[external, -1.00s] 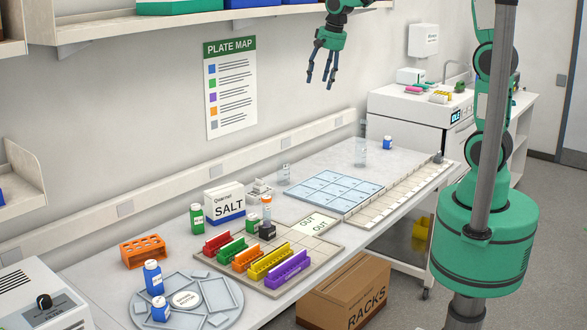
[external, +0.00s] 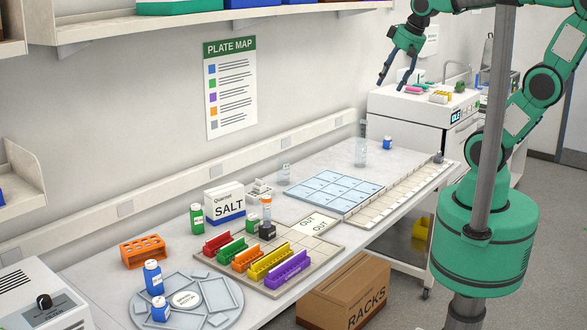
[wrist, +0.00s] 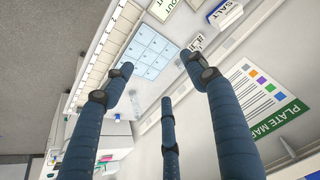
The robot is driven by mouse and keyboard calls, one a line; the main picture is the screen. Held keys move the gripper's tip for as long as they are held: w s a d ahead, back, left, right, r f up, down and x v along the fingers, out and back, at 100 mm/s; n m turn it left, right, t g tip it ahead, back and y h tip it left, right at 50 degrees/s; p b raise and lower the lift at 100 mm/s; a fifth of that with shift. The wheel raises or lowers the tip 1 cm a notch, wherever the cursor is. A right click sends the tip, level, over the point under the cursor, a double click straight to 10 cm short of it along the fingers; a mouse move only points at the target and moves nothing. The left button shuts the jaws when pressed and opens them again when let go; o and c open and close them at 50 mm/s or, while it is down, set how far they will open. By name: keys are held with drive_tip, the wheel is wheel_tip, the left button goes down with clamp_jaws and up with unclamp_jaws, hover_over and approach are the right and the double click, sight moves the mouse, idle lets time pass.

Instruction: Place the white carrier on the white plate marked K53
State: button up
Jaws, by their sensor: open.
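My gripper (external: 390,86) is open and empty, high above the far part of the bench near the back wall. Its three spread fingers also show in the wrist view (wrist: 158,76). A small white object with dark marks (external: 260,188) stands behind the salt box; I cannot tell whether it is the white carrier. It seems to show in the wrist view too (wrist: 197,42). A strip of white plates (external: 400,196) runs along the bench's front right edge, beside a grid of pale blue plates (external: 333,190). No K53 mark is readable.
Red, green, orange, yellow and purple racks (external: 268,262) stand on a beige tray. The salt box (external: 224,202), bottles and a round grey tray (external: 222,293) are nearby. Clear cylinders (external: 361,152) stand near the far end. A pole stands right of the bench.

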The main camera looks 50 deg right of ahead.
drive_tip(key=s+f+n, duration=0.2)
drive_tip(key=s, duration=0.5)
drive_tip(key=shift+d+f+t, duration=0.15)
drive_tip(key=shift+f+t, duration=0.15)
drive_tip(key=shift+f, duration=0.1)
wheel_tip(320, 180, down, 14)
drive_tip(key=b, duration=1.4)
drive_tip(key=shift+f+b, duration=0.25)
drive_tip(key=shift+b, duration=0.15)
